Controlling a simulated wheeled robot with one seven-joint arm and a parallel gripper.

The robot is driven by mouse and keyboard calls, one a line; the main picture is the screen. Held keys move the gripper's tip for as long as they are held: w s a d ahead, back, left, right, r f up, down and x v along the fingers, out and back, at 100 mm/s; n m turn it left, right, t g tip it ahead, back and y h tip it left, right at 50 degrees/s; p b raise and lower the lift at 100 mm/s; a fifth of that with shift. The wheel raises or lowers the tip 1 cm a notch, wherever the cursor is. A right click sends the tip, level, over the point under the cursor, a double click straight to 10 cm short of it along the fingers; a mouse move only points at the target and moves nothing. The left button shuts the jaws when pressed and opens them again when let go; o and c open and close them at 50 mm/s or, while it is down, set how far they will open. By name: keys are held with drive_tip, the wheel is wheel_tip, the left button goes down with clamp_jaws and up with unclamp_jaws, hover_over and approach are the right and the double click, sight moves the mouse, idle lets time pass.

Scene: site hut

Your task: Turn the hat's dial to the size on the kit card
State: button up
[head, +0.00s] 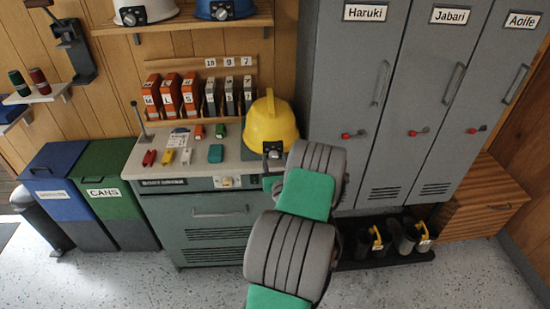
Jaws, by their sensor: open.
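A yellow hard hat (270,124) sits at the right end of the grey-topped counter. Its dark dial (272,150) faces me at its lower front; the setting is too small to read. A small printed white card (178,138) lies on the counter to the left; its print cannot be read, and I cannot tell whether it is the kit card. My grey and green arm reaches up from the bottom to just in front of the counter's right end, close below the hat. My gripper cannot be made out; the arm links hide that spot.
The counter (205,147) holds small coloured blocks and a rack of orange and grey cases (171,96). White (145,10) and blue (224,9) hats sit on the shelf above. Grey lockers (350,90) stand right, with boots (405,236) below. Bins (105,165) stand left. Floor is clear in front.

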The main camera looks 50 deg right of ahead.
clamp_jaws()
idle(0.5)
